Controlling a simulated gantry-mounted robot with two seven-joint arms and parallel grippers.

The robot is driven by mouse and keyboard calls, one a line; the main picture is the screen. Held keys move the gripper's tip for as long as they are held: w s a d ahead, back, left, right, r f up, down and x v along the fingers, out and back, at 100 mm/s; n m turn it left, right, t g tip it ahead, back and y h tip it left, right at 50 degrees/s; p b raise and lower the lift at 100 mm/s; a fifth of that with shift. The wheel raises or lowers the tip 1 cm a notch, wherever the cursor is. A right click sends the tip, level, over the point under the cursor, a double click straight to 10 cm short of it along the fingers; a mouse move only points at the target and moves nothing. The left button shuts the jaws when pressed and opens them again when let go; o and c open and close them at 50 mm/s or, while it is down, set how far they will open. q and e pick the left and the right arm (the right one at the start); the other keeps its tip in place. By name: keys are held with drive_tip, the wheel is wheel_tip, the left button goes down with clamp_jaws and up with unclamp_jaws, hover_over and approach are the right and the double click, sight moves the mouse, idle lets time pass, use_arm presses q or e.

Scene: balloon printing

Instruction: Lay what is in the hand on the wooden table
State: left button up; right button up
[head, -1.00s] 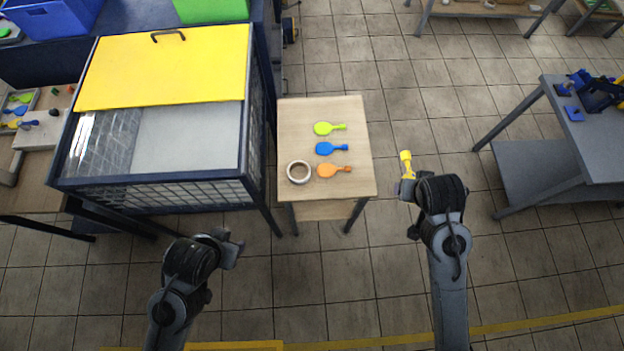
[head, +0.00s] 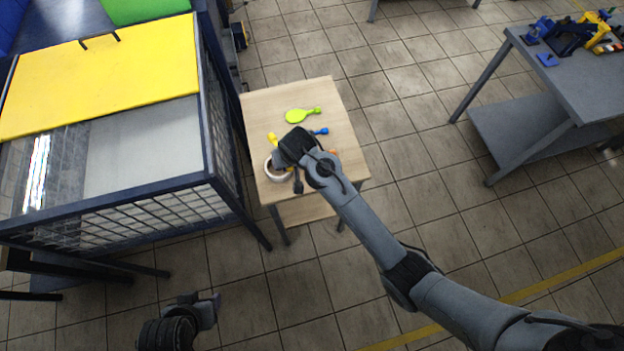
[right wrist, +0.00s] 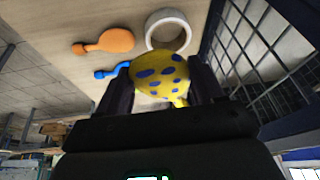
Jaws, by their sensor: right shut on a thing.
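A yellow balloon with blue spots (right wrist: 158,76) is between the two fingers of my right gripper (right wrist: 160,88), which is shut on it. In the head view a yellow bit of it (head: 272,138) shows beside my right gripper (head: 284,152). This gripper is over the left part of the wooden table (head: 318,94); the gap to the tabletop is hard to judge. My left gripper (head: 204,302) is low in the head view, away from the table, its fingers apart and empty.
On the table lie a green balloon (head: 299,116), a blue balloon (head: 319,131), an orange balloon (right wrist: 110,40) and a white tape roll (right wrist: 150,30), partly hidden in the head view. A caged machine with a yellow lid (head: 110,70) stands close on the left.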

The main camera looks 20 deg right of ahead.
drive_tip(key=a+f, duration=0.1)
drive_tip(key=w+f+b, duration=0.1)
drive_tip(key=shift+a+f, duration=0.4)
drive_tip(key=d+f, duration=0.2)
drive_tip(key=d, duration=0.1)
drive_tip(key=s+d+f+p, duration=0.1)
drive_tip(key=d+f, duration=0.1)
drive_tip(key=d, duration=0.2)
drive_tip(key=s+d+f, duration=0.1)
drive_tip(key=d+f, duration=0.2)
drive_tip(key=shift+d+f+p, duration=0.1)
drive_tip(key=shift+d+p, duration=0.2)
drive_tip(key=shift+d, duration=0.1)
drive_tip(key=shift+f, duration=2)
use_arm(q)
drive_tip(key=shift+f, duration=0.35)
drive_tip(key=shift+d, duration=0.1)
use_arm(e)
drive_tip(key=shift+f, duration=0.15)
drive_tip(key=shift+f+b, duration=0.25)
drive_tip(key=shift+b, duration=0.05)
use_arm(q)
drive_tip(key=shift+f, duration=0.1)
use_arm(e)
drive_tip(key=o, duration=0.8)
